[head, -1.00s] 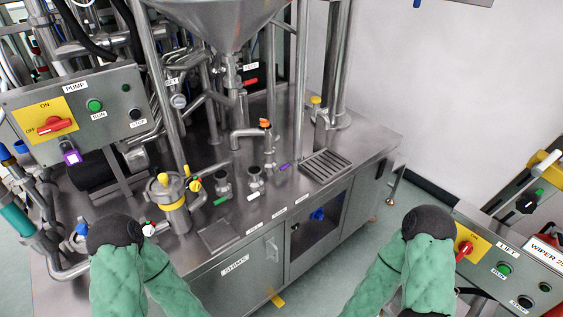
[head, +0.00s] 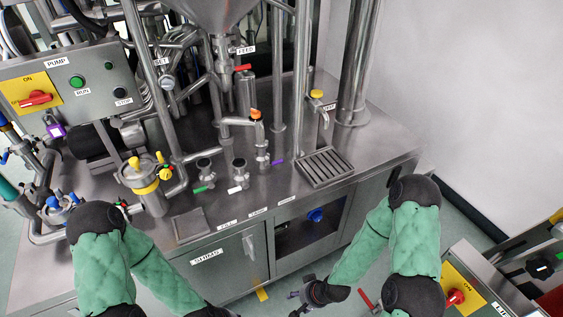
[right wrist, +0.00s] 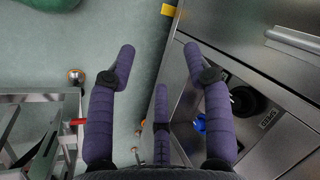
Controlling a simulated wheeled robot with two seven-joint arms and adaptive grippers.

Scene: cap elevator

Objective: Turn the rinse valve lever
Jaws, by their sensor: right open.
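A tap with a yellow top (head: 317,94) stands at the back right of the steel bench, above the slotted drain grate (head: 325,168); its small label is too blurred to read. Small valves with green (head: 203,188), white (head: 237,189) and purple (head: 277,162) levers stand along the front. I cannot tell for sure which is the rinse valve lever. My right gripper (head: 305,294) is low in front of the cabinet, well below the bench top. In the right wrist view it (right wrist: 158,58) is open and empty, its purple fingers spread. My left gripper is out of view.
The steel bench (head: 365,160) carries pipes, a yellow-banded pot (head: 146,190) and a red FEED lever (head: 243,68). A pump panel (head: 75,85) is at left. A lift panel (head: 470,290) is at lower right. Open floor lies between bench and lift panel.

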